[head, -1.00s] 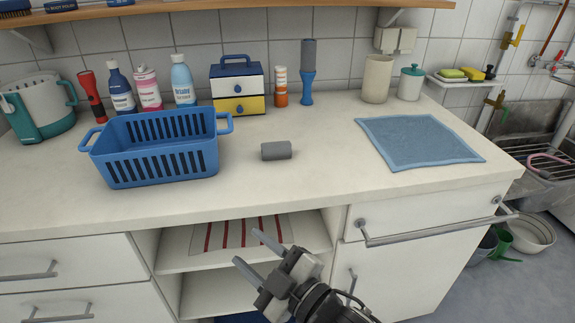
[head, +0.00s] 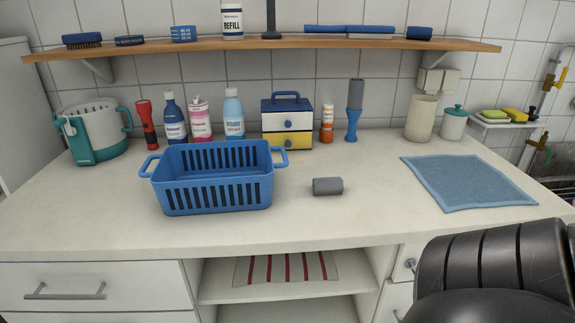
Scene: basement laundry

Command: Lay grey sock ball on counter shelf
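The grey sock ball (head: 327,186), a small grey roll, lies on the white countertop (head: 350,225), right of the blue basket and clear of it. Below the countertop is an open shelf (head: 218,286) with a red-and-white striped cloth (head: 287,267) on it. The upper board of this shelf is visible, with a second opening beneath it. A large black link of my own arm fills the lower right corner and hides part of the cabinet front. Neither gripper shows in the head view.
A blue slotted basket (head: 219,192) stands left of the sock ball. A blue cloth (head: 468,181) lies flat on the right. Bottles, a small drawer box (head: 287,122) and jars line the back wall. A wooden wall shelf (head: 262,44) hangs above. The counter's front strip is clear.

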